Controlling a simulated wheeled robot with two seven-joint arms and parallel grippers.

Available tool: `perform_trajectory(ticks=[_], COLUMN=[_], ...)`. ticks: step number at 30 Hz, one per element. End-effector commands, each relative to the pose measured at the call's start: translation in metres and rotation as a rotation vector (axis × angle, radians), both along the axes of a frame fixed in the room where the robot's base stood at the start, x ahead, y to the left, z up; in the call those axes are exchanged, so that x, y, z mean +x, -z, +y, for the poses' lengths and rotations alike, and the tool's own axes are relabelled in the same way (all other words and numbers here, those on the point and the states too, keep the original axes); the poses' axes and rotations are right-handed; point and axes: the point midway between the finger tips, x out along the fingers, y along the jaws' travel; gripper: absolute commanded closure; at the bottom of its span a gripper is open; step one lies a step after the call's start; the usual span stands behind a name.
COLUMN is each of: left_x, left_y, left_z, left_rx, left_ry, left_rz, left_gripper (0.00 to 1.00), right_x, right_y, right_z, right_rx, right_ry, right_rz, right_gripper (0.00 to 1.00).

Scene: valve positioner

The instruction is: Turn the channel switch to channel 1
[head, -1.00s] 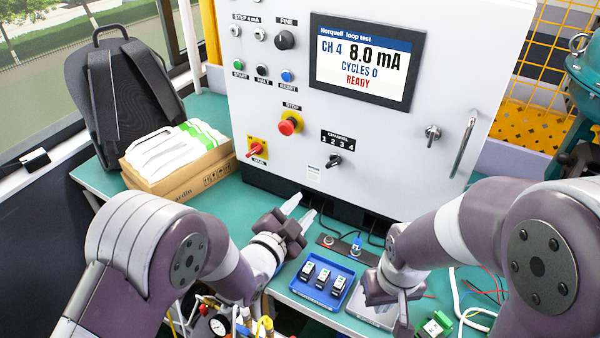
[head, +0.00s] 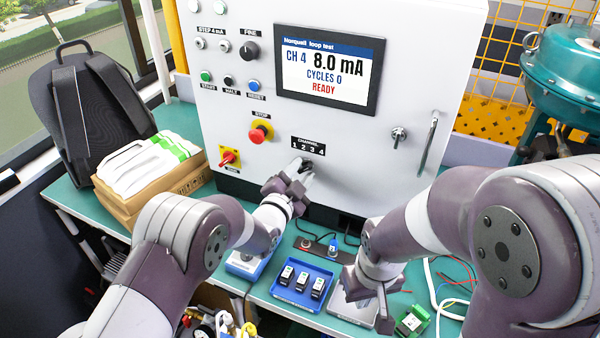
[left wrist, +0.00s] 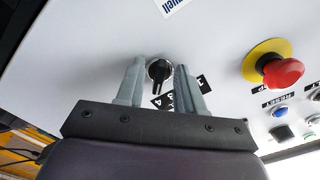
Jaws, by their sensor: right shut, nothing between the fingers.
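The channel switch is a small black knob (left wrist: 158,70) with a light pointer mark, on the white panel. In the head view it sits under the label CHANNEL 1 2 3 4 (head: 308,145) and is mostly hidden by my left gripper (head: 302,169). In the left wrist view the two grey fingers are open, one on each side of the knob, with visible gaps; how deep they reach is unclear. The screen (head: 330,68) reads CH 4, 8.0 mA, CYCLES 0, READY. My right gripper (head: 361,296) is shut and low over the bench at right.
A red stop button (head: 260,131) and a red rotary handle (head: 229,157) are left of the switch. Several small buttons are higher left. A blue tray (head: 276,293) with black modules stands on the green bench below. A panel door handle (head: 428,143) is at right.

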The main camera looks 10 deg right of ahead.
Motion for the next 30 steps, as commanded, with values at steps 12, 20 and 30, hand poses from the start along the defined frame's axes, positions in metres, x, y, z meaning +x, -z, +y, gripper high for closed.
perform_trajectory(ticks=[12,20,30], left_x=[0.0,-0.001,-0.001], left_y=[0.0,0.002,0.005], left_z=[0.0,0.0,-0.001], left_rx=[-0.005,-0.075,-0.312], left_ry=[0.0,0.0,0.0], left_rz=[0.003,0.049,0.208], left_gripper=[1.0,1.0,1.0], right_x=[0.0,0.0,0.0], right_y=[0.001,0.011,0.036], right_z=[0.0,0.0,0.0], right_rx=[0.0,0.0,0.0], right_ry=[0.0,0.0,0.0], right_rz=[0.0,0.0,0.0], right_gripper=[1.0,1.0,1.0])
